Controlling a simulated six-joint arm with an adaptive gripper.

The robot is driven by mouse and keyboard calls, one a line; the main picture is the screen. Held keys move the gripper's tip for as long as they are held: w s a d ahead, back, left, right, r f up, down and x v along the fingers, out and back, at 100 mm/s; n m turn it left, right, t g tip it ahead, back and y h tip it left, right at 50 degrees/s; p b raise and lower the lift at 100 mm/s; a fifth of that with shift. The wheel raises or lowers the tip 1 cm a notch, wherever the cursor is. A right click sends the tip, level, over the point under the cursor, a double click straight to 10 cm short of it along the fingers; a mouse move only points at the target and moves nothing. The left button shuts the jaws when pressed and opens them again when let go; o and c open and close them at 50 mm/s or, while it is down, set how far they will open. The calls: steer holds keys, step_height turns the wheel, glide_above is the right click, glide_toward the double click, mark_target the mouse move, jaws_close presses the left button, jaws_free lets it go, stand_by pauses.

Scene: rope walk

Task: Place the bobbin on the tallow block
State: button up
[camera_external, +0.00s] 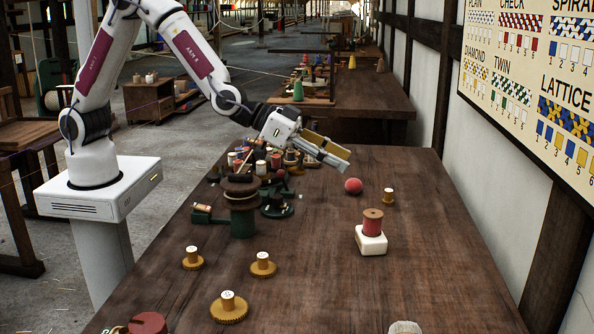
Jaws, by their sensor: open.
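A bobbin (372,222) wound with red thread, with a wooden top, stands upright on a white block (371,243) on the right half of the table. The white block looks like the tallow block. My gripper (341,156) is open, above the table and farther back than the bobbin, to its upper left in the picture. It is apart from the bobbin and the block. The space between the fingers is hard to see from this side.
A red ball (353,186) and a small spool (388,196) lie behind the block. A green-based winder (242,215) and a cluster of small spools stand left of it. Several wooden-geared pieces (229,307) sit at front left. The front middle table (320,285) is clear.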

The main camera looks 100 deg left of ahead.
steer(key=s+a+r+g, duration=0.1)
steer(key=s+a+r, duration=0.1)
steer(key=s+r, duration=0.35)
steer(key=s+a+r+g+h, duration=0.1)
steer(key=s+r, duration=0.1)
steer(key=s, duration=0.6)
steer(key=s+a+r+g, duration=0.1)
steer(key=s+a+r, duration=0.15)
steer(key=s, duration=0.35)
steer(key=s+a+g, duration=0.2)
steer(key=s+a, duration=0.1)
steer(key=s, duration=1.1)
steer(key=s+a+f+g+y, duration=0.1)
steer(key=s+a+g, duration=0.1)
steer(key=s, duration=1.1)
steer(key=shift+s+a+y, duration=0.3)
steer(key=shift+s+a, duration=0.05)
steer(key=shift+a, duration=0.1)
